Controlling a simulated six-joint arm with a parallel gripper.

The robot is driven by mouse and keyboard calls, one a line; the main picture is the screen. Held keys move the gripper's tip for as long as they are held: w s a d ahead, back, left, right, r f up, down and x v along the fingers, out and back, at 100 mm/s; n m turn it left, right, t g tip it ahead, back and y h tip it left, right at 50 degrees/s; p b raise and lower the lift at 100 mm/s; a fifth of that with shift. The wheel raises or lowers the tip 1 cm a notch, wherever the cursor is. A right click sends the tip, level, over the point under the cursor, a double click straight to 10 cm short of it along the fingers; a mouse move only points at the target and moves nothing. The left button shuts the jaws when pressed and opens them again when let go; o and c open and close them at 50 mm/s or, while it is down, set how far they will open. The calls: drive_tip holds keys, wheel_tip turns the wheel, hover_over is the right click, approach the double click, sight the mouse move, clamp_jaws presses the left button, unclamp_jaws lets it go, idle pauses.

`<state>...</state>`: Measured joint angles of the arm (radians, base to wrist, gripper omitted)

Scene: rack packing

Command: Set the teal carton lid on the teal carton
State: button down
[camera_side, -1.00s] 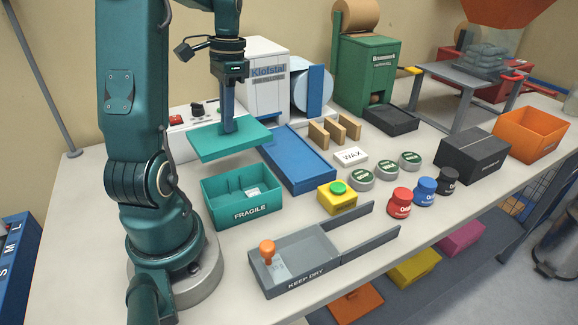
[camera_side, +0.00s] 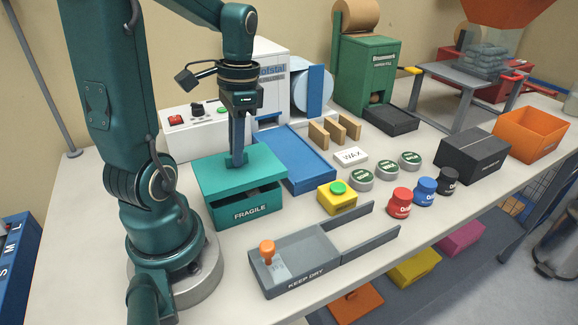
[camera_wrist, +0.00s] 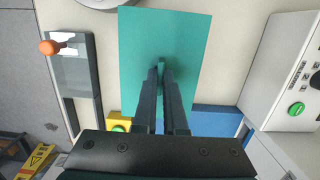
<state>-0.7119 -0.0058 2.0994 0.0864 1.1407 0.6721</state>
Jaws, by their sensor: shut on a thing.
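The teal carton lid (camera_side: 265,168) is a flat teal slab, gripped from above near its middle. It lies over the teal carton (camera_side: 225,218), marked FRAGILE, and hides most of the carton's opening. A dark gap shows between the lid and the carton's front wall, so the lid sits a little high there. I cannot tell whether it touches the carton at the back. My gripper (camera_side: 237,160) points down and is shut on the lid's grip. In the wrist view the lid (camera_wrist: 150,35) fills the middle, below my gripper (camera_wrist: 161,68), and the carton is hidden.
A blue tray (camera_side: 305,170) is close on the right of the carton. A yellow button box (camera_side: 337,197) and a grey KEEP DRY tray (camera_side: 300,270) with an orange-knobbed stamp (camera_side: 268,250) stand nearer. A white machine (camera_side: 195,135) is behind.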

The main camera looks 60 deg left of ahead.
drive_tip(key=shift+f, duration=1.15)
drive_tip(key=shift+f, duration=0.25)
drive_tip(key=shift+f, duration=0.35)
drive_tip(key=c, duration=1)
unclamp_jaws()
